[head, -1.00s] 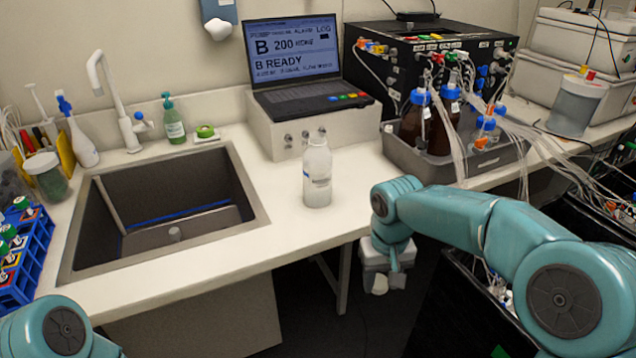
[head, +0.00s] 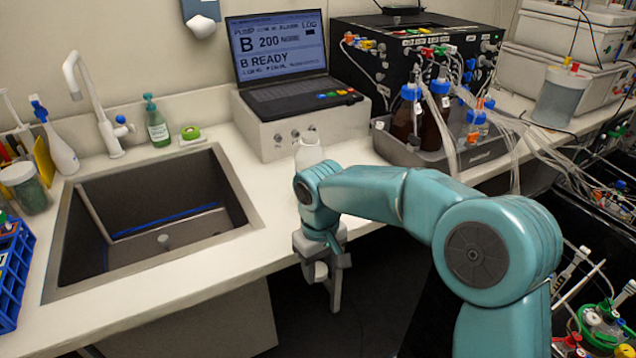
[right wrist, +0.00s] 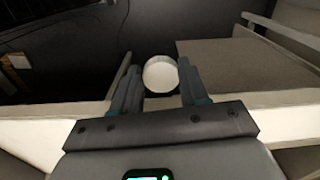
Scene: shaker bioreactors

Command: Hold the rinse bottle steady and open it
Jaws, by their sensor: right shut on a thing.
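The white rinse bottle (head: 308,152) stands upright on the counter, left of the tubing tray and in front of the laptop's box. My right arm hides its lower part, and its top is too small to tell how it is closed. My right gripper (head: 322,278) points down in front of the counter's front edge, apart from the bottle. It is shut on a round white cap (head: 320,271), which also shows between the two fingers in the right wrist view (right wrist: 160,73). My left gripper is out of view.
A sink (head: 150,225) is open at the left of the counter. A grey tray (head: 470,157) with brown bottles and loose tubes stands right of the bottle. A laptop (head: 285,60) sits on a box behind it. Dark floor lies below the right gripper.

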